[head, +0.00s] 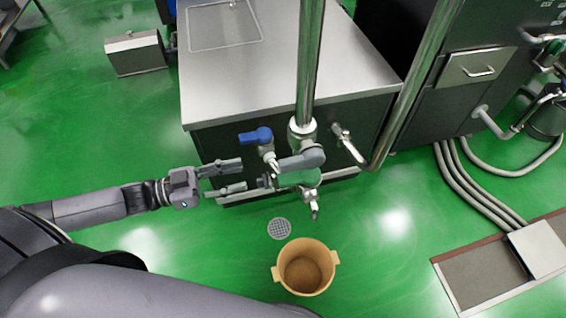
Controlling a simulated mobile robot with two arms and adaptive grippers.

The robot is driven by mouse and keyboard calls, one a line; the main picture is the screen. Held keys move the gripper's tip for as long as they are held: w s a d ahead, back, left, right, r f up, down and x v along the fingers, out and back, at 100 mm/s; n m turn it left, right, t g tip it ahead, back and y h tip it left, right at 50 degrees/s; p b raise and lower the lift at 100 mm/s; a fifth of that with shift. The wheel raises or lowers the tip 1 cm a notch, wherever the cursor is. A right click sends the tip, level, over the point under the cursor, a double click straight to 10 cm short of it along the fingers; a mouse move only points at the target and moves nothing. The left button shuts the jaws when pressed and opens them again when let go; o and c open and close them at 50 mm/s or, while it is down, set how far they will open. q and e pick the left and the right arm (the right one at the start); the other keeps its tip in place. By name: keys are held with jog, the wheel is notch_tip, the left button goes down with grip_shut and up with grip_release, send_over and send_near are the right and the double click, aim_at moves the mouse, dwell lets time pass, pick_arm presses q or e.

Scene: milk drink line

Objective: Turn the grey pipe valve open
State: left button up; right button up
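The grey pipe valve (302,160) shows as a grey lever on the steel vertical pipe (310,70), in front of the steel cabinet. The lever points left and slightly down from the pipe. A metal spout (313,203) hangs below it. My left gripper (244,175) comes in from the left. Its two fingers are spread apart with nothing between them. The fingertips are a short way left of the grey lever and appear apart from it. My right gripper is not in view.
A blue-handled valve (256,136) sits just above and left of the grey lever, close to my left fingers. A tan two-handled bucket (306,267) stands on the floor below the spout, near a round drain (279,229). The steel counter (270,70) stands behind.

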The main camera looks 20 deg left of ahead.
aim_at(283, 166)
pick_arm(q)
jog(key=p+x, duration=0.1)
jog(key=x, duration=1.1)
jog(key=shift+a, duration=0.1)
grip_shut()
dwell(0.4)
